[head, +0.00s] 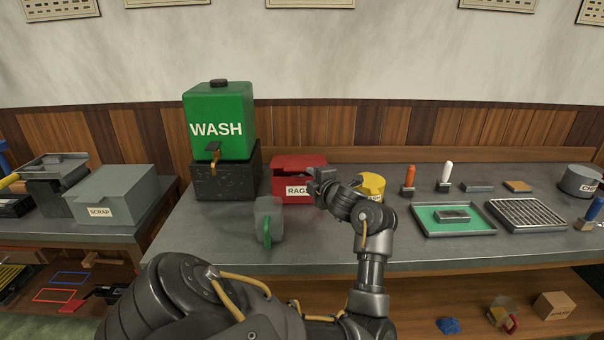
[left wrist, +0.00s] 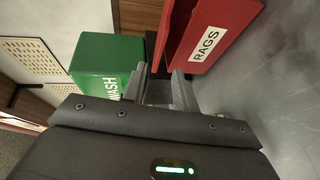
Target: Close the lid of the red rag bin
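The red rag bin (head: 283,184), labelled RAGS, stands on the grey bench right of the green wash tank. My left gripper (head: 318,183) is at the bin's right front corner in the head view and hides part of it. In the left wrist view the bin (left wrist: 228,20) is at the upper right. There a dark gap lies between its labelled front and a red panel (left wrist: 177,22), which looks like the lid standing raised. My left gripper (left wrist: 160,88) has its fingers apart with nothing between them. My right gripper is not in view.
The green wash tank (head: 222,115) stands on a black block (head: 222,182) left of the bin. A yellow container (head: 371,185) is right of my gripper. Trays and tools fill the right side of the bench.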

